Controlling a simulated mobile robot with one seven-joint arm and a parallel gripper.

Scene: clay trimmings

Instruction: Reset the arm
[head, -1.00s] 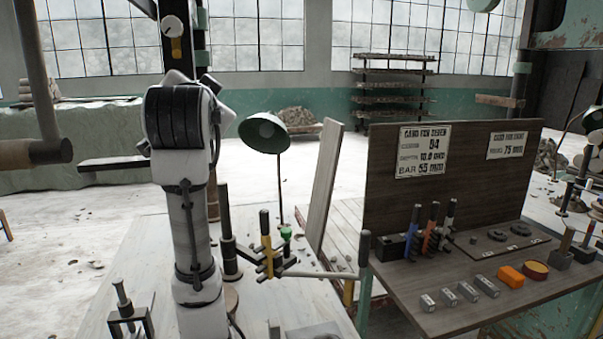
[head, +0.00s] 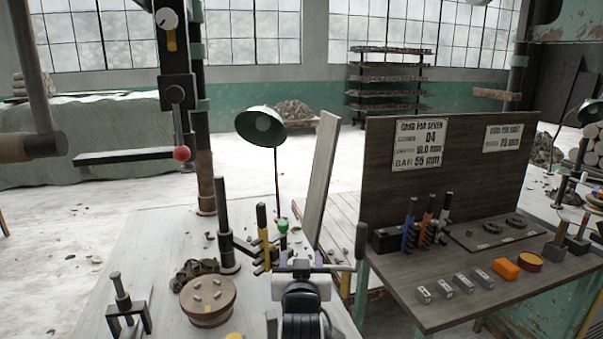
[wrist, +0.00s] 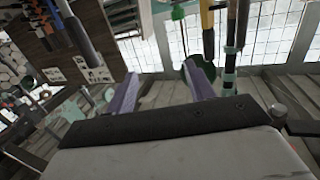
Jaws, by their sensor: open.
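My gripper (head: 301,262) is low at the bottom middle of the head view, with my arm folded beneath it. It stands at the front of the pale worktable (head: 130,255), right of a round wooden board (head: 208,311). In the wrist view my gripper (wrist: 162,82) shows two purple fingers spread apart. The gap between them is empty. Several small pale pieces (head: 212,296) lie on the round board.
A yellow-handled tool (head: 263,235) and a dark post (head: 224,225) stand close behind my gripper. A green lamp (head: 262,126) is further back.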

